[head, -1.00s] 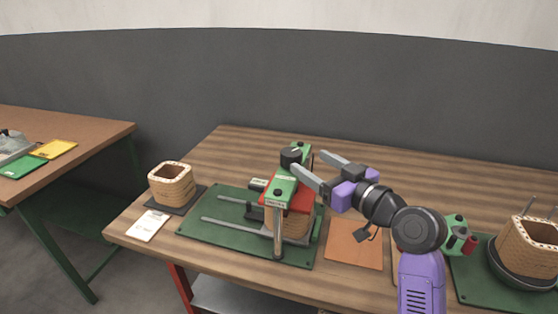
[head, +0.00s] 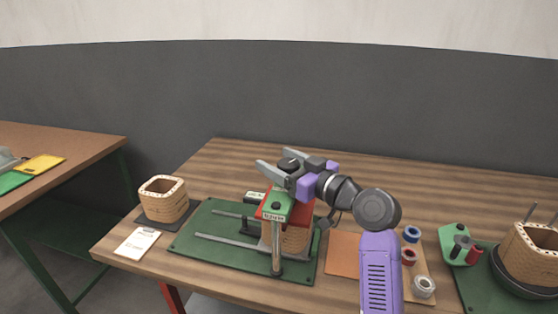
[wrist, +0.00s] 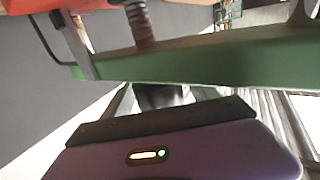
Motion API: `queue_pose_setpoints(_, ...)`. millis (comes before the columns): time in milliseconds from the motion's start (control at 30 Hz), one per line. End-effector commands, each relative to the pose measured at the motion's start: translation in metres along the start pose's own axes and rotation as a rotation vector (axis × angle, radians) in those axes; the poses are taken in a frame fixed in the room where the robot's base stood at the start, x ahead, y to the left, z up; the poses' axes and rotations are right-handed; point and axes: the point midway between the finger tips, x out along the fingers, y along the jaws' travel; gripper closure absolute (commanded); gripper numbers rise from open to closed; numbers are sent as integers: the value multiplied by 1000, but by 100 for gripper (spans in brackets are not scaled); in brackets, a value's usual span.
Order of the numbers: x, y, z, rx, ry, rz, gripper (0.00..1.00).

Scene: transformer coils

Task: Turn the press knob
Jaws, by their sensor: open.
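The press (head: 275,208) stands on a green base plate, with a green top bar, a red plate and a wooden coil block under it. Its black knob (head: 289,163) is on top of the bar, partly hidden by my gripper. My gripper (head: 272,158) is open over the press top, its two grey fingers pointing left. The knob appears between the fingers; I cannot tell whether they touch it. In the wrist view the green bar (wrist: 220,58) crosses above my purple gripper body, and the fingertips are not clear.
A slotted wooden coil (head: 163,197) on a dark pad and a white card (head: 138,242) lie left of the press. An orange sheet (head: 343,254), several spools (head: 411,235) and another coil (head: 532,255) are to the right. The table's back is clear.

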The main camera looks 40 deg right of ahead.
Motion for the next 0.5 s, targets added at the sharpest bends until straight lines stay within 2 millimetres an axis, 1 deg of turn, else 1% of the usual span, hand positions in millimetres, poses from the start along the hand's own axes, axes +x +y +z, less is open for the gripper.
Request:
queue_pose_setpoints(233, 1, 0, 0, 0, 0, 0, 32)
queue_pose_setpoints(267, 1, 0, 0, 0, 0, 0, 34)
queue_pose_setpoints(300, 1, 0, 0, 0, 0, 0, 42)
queue_pose_setpoints(367, 1, 0, 0, 0, 0, 0, 53)
queue_pose_setpoints(500, 1, 0, 0, 0, 0, 0, 81)
